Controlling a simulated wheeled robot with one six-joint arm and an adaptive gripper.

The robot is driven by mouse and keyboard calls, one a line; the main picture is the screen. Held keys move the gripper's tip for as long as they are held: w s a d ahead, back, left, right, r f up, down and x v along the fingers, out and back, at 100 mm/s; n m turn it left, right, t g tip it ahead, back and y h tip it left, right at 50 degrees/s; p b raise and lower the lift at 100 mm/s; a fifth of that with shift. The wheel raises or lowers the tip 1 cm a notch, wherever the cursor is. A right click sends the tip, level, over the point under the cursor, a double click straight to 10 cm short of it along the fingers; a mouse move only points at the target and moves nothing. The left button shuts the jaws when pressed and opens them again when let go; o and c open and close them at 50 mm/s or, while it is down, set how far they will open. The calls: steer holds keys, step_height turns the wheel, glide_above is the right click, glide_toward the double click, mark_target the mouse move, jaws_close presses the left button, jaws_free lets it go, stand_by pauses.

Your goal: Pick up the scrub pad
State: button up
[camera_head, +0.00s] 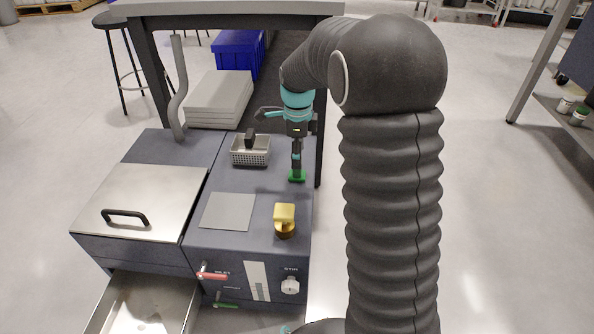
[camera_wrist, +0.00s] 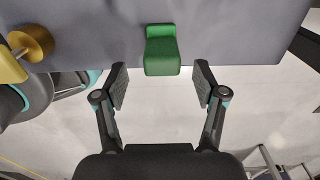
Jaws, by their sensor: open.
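A small green block with a raised grip, which looks like the scrub pad (camera_head: 297,177), is at the right edge of the dark blue-grey counter. In the wrist view the scrub pad (camera_wrist: 161,50) is centred at the top, its near end reaching the picture gap between the fingertips. My gripper (camera_wrist: 160,82) is open and empty, one finger to each side of that gap. In the head view my gripper (camera_head: 297,160) points down just above the pad and hides part of it. I cannot tell whether they touch.
A gold knob-like piece with a yellow block (camera_head: 284,214) stands nearer on the counter. A grey wire basket (camera_head: 250,157) holding a dark item is left of my gripper. A flat grey plate (camera_head: 228,211) lies bare. A table leg (camera_head: 319,150) stands close on the right.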

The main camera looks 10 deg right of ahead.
steer(key=shift+w+f+b, duration=0.15)
steer(key=shift+f+b, duration=0.4)
steer(key=shift+f, duration=2.15)
jaws_close()
steer(key=shift+r, duration=0.15)
steer(key=shift+r, duration=0.3)
step_height(320, 180, up, 4)
steer(key=shift+f+p, duration=0.2)
steer(key=shift+p, duration=0.3)
steer(key=s+d+r+p, duration=0.1)
steer(key=s+d+r, duration=0.5)
steer(key=d, duration=0.3)
steer(key=shift+s+r, duration=0.25)
steer(key=shift+s, duration=0.3)
steer(key=shift+d, duration=0.1)
